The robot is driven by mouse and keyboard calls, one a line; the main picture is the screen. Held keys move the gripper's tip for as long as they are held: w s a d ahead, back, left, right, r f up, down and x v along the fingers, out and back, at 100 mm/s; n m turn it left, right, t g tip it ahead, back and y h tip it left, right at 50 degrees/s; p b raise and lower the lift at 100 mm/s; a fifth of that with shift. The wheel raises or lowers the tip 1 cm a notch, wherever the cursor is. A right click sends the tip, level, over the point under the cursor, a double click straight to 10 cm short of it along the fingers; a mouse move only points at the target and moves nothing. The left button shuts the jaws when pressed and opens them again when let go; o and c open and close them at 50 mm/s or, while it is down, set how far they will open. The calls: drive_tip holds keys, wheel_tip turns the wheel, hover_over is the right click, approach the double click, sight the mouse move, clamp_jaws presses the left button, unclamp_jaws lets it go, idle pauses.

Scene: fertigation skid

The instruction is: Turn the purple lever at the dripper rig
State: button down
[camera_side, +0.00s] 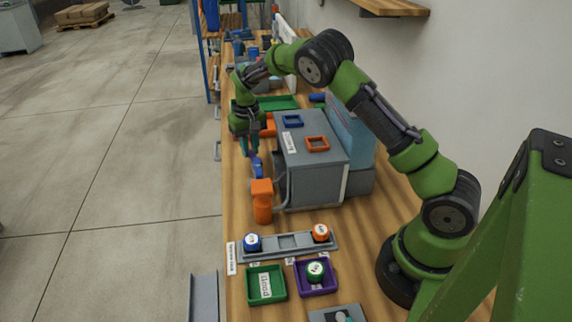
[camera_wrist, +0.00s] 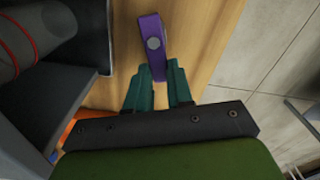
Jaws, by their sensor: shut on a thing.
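The purple lever (camera_wrist: 151,32) shows in the wrist view as a flat bar with a round grey pivot. Its lower end lies between the two teal fingers of my gripper (camera_wrist: 158,76), which is shut on it. In the side view my gripper (camera_side: 251,146) points down at the left side of the grey box, near the table's left edge. The lever cannot be made out clearly there, as the fingers and small parts overlap.
The grey box (camera_side: 318,168) stands close to the right of my gripper. An orange fitting (camera_side: 262,205) stands in front, with a blue part (camera_side: 257,168) behind it. Nearer are a grey rack (camera_side: 288,242), a green tray (camera_side: 266,299) and a purple tray (camera_side: 331,286).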

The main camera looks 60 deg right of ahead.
drive_tip(key=shift+s+d+m, duration=0.2)
drive_tip(key=shift+d+m, duration=0.05)
drive_tip(key=shift+m, duration=0.8)
drive_tip(key=shift+s+d+m, duration=0.15)
drive_tip(key=shift+d+m, duration=0.1)
drive_tip(key=shift+m, duration=0.8)
drive_tip(key=c, duration=1)
unclamp_jaws()
wheel_tip(320, 180, up, 17)
drive_tip(key=shift+d, duration=0.1)
